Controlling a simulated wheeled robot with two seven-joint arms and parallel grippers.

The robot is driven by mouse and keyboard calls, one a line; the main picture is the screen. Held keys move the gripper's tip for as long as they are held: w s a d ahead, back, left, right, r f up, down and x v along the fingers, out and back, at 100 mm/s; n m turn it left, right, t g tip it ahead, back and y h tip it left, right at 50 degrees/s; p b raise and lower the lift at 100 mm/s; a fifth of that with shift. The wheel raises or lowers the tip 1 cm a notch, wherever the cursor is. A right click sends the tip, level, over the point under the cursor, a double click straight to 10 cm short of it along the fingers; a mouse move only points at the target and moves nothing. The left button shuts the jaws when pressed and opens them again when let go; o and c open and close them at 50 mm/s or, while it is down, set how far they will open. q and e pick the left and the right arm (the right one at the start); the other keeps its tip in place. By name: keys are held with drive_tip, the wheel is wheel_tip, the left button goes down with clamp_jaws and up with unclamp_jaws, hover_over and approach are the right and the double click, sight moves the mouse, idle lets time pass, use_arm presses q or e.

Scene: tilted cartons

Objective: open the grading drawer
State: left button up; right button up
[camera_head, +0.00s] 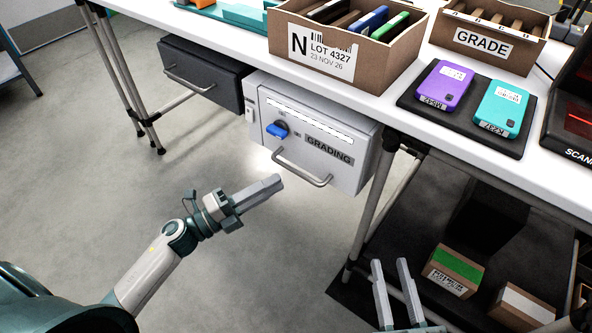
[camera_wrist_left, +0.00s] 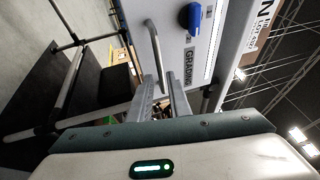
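The grading drawer (camera_head: 352,170) is a light grey unit under the white bench, labelled GRADING, and looks closed. Its front carries a blue knob (camera_head: 277,130) and a metal bar handle (camera_head: 303,170). My left gripper (camera_head: 277,182) is open and empty, in front of and below the handle's left end, apparently apart from it. In the left wrist view, the handle (camera_wrist_left: 154,50) shows beyond the two separated fingers (camera_wrist_left: 161,78), and the knob (camera_wrist_left: 190,16) is near the top. My right gripper (camera_head: 390,262) is open and empty at the bottom, right of the drawer.
A dark drawer (camera_head: 200,75) hangs to the left. The bench (camera_head: 420,140) holds a LOT 4327 carton (camera_head: 345,60), a GRADE box (camera_head: 488,42) and two phones on a black mat (camera_head: 410,103). A bench leg (camera_head: 372,205) and low cartons (camera_head: 453,270) stand right. Floor in front is clear.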

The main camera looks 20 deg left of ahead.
sight(296, 170)
use_arm(q)
drive_tip(key=x, duration=0.7)
drive_tip(key=shift+w+d, duration=0.15)
drive_tip(key=shift+c, duration=0.7)
clamp_jaws()
